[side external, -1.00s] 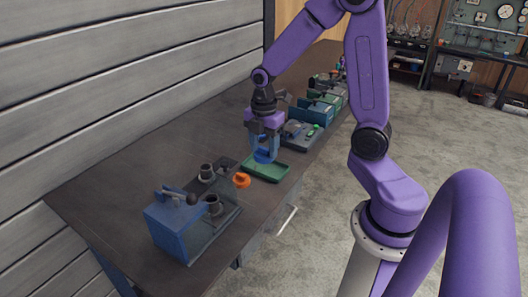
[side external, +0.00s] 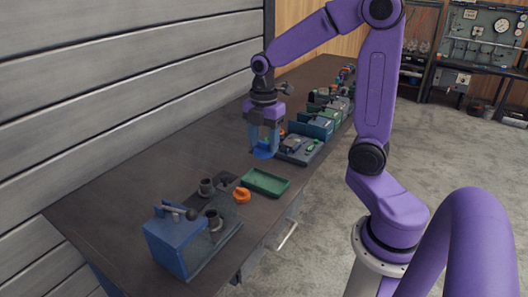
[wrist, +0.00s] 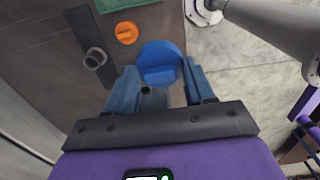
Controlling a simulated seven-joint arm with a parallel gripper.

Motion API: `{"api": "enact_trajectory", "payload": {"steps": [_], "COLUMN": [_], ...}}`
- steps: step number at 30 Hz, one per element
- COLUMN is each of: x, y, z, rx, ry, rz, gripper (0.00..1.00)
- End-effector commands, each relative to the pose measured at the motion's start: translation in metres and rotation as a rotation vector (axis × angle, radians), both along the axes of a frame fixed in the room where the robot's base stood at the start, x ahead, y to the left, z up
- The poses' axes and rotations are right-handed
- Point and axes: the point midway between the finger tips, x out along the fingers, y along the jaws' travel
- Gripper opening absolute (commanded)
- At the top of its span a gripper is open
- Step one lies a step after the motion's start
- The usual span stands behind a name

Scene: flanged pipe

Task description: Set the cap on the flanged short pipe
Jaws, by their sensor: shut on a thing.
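My gripper (side external: 264,148) is shut on a blue cap (side external: 263,152) and holds it above the bench, behind the green tray. In the wrist view the cap (wrist: 161,62) shows between the fingers of my gripper (wrist: 158,80). Two short dark grey pipes with flanges stand upright at the near end of the bench. One pipe (side external: 206,187) stands on a dark plate; the other (side external: 214,219) stands beside the blue box. The wrist view shows one open-topped pipe (wrist: 95,57), left of the cap. I cannot tell which pipe is the task's one.
The green tray (side external: 265,181) looks empty. An orange round part (side external: 242,195) lies between tray and pipes. A blue box (side external: 172,243) with a lever on top stands at the near end. Several fixtures (side external: 315,127) line the far bench. The bench's wall side is clear.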

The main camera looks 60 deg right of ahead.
Motion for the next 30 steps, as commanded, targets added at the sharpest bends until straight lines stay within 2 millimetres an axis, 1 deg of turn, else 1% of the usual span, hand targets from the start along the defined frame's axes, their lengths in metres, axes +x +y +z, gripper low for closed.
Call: {"api": "enact_trajectory", "payload": {"steps": [1, 8, 12, 18, 22, 23, 24, 30], "x": [0.008, 0.036, 0.052, 0.068, 0.074, 0.075, 0.074, 0.073], "y": [0.011, 0.054, 0.086, 0.127, 0.151, 0.154, 0.150, 0.149], "z": [-0.001, -0.001, -0.001, -0.002, -0.003, -0.005, -0.016, -0.055], "rx": [0.000, 0.000, 0.000, 0.000, 0.000, -0.001, -0.003, -0.002], "ry": [0.002, 0.002, 0.002, 0.001, 0.000, 0.003, 0.008, 0.006], "rz": [0.008, 0.007, 0.008, 0.006, 0.005, 0.004, 0.000, 0.000], "gripper": [0.25, 0.25, 0.25, 0.25, 0.25, 0.25, 0.25, 0.25]}}
